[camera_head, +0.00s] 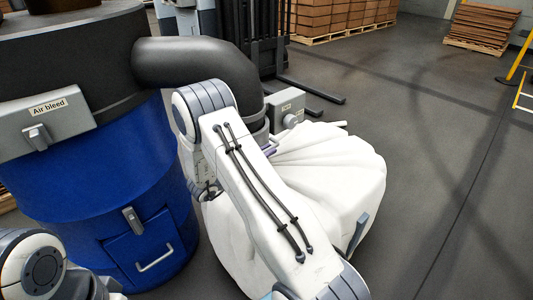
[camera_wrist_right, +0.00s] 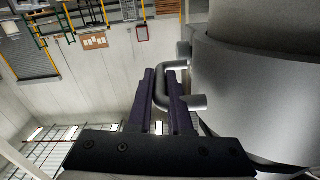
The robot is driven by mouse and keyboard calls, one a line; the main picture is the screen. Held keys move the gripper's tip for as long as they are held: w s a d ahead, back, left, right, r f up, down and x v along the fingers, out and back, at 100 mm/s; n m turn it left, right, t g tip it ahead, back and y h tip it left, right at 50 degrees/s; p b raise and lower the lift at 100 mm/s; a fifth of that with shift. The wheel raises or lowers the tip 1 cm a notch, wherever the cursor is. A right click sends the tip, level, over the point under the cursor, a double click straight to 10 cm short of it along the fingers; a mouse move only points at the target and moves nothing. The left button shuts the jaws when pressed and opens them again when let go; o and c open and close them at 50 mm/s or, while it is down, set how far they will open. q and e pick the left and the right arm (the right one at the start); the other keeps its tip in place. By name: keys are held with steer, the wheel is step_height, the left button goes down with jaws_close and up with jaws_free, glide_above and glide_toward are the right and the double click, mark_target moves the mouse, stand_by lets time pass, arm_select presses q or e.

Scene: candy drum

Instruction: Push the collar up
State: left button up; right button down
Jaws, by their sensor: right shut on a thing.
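The grey collar (camera_head: 260,131) rings the lower end of the black bent spout (camera_head: 215,62), above the white bag. In the right wrist view the collar (camera_wrist_right: 250,100) is a large grey band on the right, with a bent grey bar handle (camera_wrist_right: 193,102) on its side. My right gripper (camera_wrist_right: 163,98) has its two purple fingers shut on this handle. In the head view my right gripper (camera_head: 268,148) is mostly hidden behind my arm, beside the collar. Of my left arm only a joint shows at the lower left; its gripper is out of view.
The blue drum (camera_head: 100,190) with an "Air bleed" panel (camera_head: 48,118) stands on the left. The full white bag (camera_head: 335,175) sits under the spout. A small grey box (camera_head: 287,104) is beside the collar. Open floor (camera_head: 450,140) lies to the right.

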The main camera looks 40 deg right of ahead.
steer(key=shift+r, duration=0.8)
arm_select(q)
steer(key=shift+r, duration=0.45)
arm_select(e)
steer(key=shift+f, duration=0.1)
steer(key=shift+w, duration=0.1)
steer(key=c, duration=0.8)
jaws_free()
steer(key=shift+c, duration=0.2)
steer(key=shift+a, duration=0.15)
arm_select(q)
steer(key=shift+r+p, duration=0.4)
arm_select(e)
steer(key=a, duration=1)
steer(key=shift+s, duration=0.45)
steer(key=shift+a, duration=0.1)
